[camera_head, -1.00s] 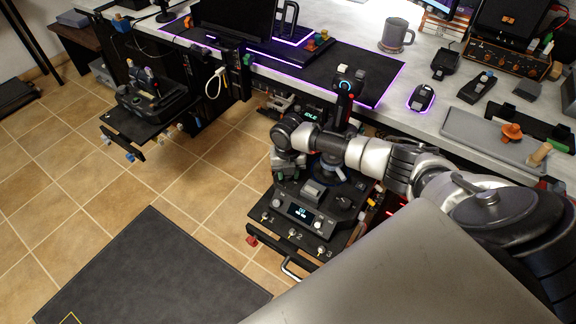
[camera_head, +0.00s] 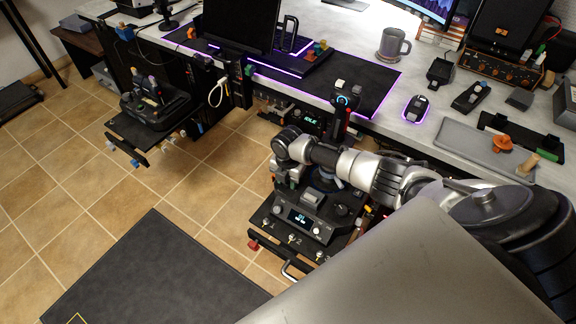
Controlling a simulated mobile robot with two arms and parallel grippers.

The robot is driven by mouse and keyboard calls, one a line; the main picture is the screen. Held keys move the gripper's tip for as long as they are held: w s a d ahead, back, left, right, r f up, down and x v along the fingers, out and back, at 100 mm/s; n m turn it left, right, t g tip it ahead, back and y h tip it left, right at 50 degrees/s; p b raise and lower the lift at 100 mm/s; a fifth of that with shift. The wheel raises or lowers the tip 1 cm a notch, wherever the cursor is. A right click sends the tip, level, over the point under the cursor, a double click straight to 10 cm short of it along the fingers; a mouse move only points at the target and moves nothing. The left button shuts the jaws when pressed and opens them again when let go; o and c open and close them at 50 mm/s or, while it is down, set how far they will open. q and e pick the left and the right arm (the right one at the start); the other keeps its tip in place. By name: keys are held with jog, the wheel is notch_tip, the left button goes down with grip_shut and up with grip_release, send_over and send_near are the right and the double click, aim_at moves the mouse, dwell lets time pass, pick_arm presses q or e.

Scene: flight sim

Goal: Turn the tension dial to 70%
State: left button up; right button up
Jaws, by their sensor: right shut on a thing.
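A black joystick unit (camera_head: 308,201) stands on a low pull-out mount in front of the desk. Its front panel has a small lit display (camera_head: 303,219), knobs and numbered switches; the digits are too small to read surely. My right arm comes in from the right across the unit. My right gripper (camera_head: 287,178) points down at the unit's left rear side and is shut on a small control there, which seems to be the tension dial. The wrist and fingers hide most of that control, and its setting cannot be read. My left gripper is not in view.
The upright joystick (camera_head: 343,108) stands just behind my forearm. The desk (camera_head: 440,137) behind holds a mug (camera_head: 393,45), a mouse (camera_head: 416,108) and a grey tray (camera_head: 485,143). Another control unit (camera_head: 153,100) is at the left. The tiled floor (camera_head: 170,190) in front is open.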

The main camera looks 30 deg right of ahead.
dwell(0.4)
jog(key=o, duration=0.9)
notch_tip(320, 180, up, 11)
jog(key=shift+f+p, duration=0.1)
jog(key=shift+p, duration=0.8)
